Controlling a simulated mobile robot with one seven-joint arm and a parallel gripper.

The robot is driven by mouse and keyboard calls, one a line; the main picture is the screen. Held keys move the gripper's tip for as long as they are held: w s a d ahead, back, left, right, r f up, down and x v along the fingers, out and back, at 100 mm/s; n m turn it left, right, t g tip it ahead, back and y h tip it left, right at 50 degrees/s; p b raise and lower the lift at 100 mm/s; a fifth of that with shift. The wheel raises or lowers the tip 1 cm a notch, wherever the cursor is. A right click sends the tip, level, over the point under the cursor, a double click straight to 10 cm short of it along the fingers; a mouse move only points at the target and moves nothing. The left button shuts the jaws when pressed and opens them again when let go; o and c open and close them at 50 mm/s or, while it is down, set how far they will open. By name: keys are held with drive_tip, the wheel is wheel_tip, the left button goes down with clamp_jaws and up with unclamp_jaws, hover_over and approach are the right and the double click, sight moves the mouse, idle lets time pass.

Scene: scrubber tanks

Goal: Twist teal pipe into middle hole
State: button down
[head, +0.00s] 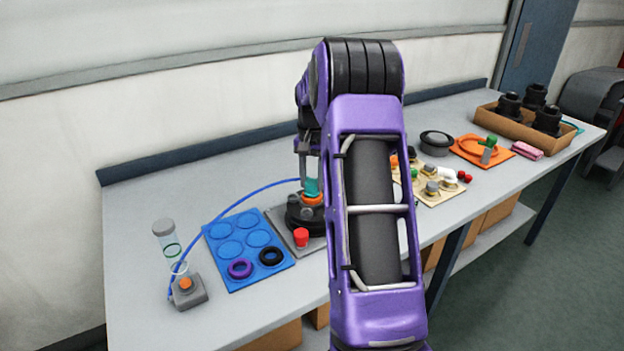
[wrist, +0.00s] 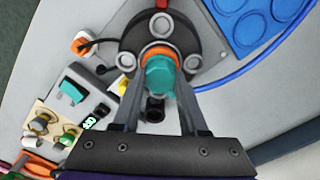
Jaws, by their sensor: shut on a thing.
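The teal pipe (head: 311,187) stands over the black round base (head: 297,217) in the head view, with an orange ring (head: 312,199) at its foot. In the wrist view the teal pipe (wrist: 159,77) is seen nearly end-on, over the middle of the black base (wrist: 178,35) and inside the orange ring. My gripper (wrist: 160,92) is shut on the pipe, one finger on each side. In the head view my gripper (head: 308,168) is partly hidden by my purple arm. The hole under the pipe is hidden, so its depth cannot be told.
A red knob (head: 301,237) stands in front of the base. A blue tray (head: 243,244) with purple and black rings lies left, beside a clear tube stand (head: 188,291). A wooden board (head: 436,188) with fittings lies right. Bare table lies behind the blue tray.

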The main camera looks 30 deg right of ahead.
drive_tip(key=shift+m, duration=0.7)
drive_tip(key=shift+m, duration=0.8)
drive_tip(key=shift+f, duration=0.25)
drive_tip(key=shift+c, duration=1.8)
unclamp_jaws()
drive_tip(key=o, duration=0.4)
drive_tip(key=shift+c, duration=0.2)
